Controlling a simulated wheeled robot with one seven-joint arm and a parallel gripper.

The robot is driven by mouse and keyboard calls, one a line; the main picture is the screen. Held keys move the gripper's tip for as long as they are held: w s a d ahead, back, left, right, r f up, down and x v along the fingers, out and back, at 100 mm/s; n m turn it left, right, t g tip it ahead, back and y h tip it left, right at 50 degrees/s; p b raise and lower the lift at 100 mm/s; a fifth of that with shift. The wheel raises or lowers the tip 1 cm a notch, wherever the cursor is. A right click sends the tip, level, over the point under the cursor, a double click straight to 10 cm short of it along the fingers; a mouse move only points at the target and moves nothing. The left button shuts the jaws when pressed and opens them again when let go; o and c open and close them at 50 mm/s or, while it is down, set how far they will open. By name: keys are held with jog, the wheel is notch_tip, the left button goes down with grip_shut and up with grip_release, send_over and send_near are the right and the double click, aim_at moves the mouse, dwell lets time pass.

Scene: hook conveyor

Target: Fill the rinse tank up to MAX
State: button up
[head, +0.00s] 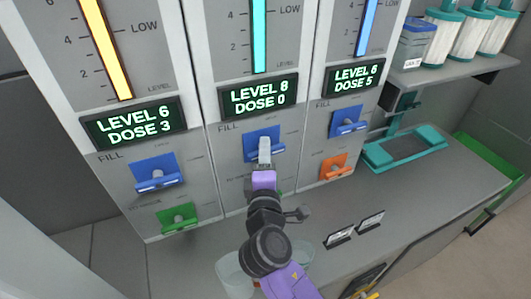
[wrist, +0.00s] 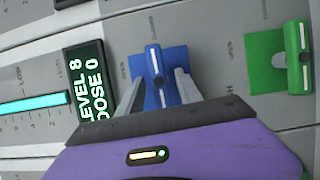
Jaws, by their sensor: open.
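Three tank panels stand side by side; their name labels are out of view, so I cannot tell which is the rinse tank. The middle panel has a cyan level bar (head: 260,40) and a display (head: 258,95) reading LEVEL 8, DOSE 0. Its blue FILL valve (head: 252,141) is partly hidden by my gripper (head: 264,148). In the wrist view the open fingers (wrist: 157,82) reach either side of the blue valve's handle (wrist: 157,62); I cannot tell whether they touch it. A green valve (wrist: 285,60) sits beside it there. MAX marks are not visible.
The left panel's display (head: 132,124) reads LEVEL 6, DOSE 3; the right one (head: 354,77) reads LEVEL 6, DOSE 5. Other valves are blue (head: 155,174), green (head: 178,217) and orange (head: 333,168). A clear container (head: 233,275) stands beside my arm. A teal tray (head: 403,147) lies right.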

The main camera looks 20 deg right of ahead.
jog(key=b+v, duration=0.1)
jog(key=v, duration=0.6)
jog(key=shift+b, duration=0.35)
jog(key=shift+s+d, duration=0.1)
dwell(0.8)
jog(key=a+m+t+y, duration=0.1)
jog(key=a+y, duration=0.4)
jog(key=s+a+f+m+y, duration=0.1)
jog(key=s+f+m+y, duration=0.25)
jog(key=s, duration=0.55)
jog(key=s+d+f+m+g, duration=0.1)
jog(key=s+d+m, duration=0.2)
jog(key=s, duration=0.6)
jog(key=s+d+f+m+g+h, duration=0.1)
jog(key=s+d+f+m, duration=0.1)
jog(key=s, duration=0.7)
jog(key=s+d+f+m+g, duration=0.1)
jog(key=s+d+m, duration=0.3)
jog(key=s, duration=0.5)
jog(key=shift+s+f+b, duration=0.15)
jog(key=shift+s+b, duration=0.15)
jog(key=shift+b, duration=0.15)
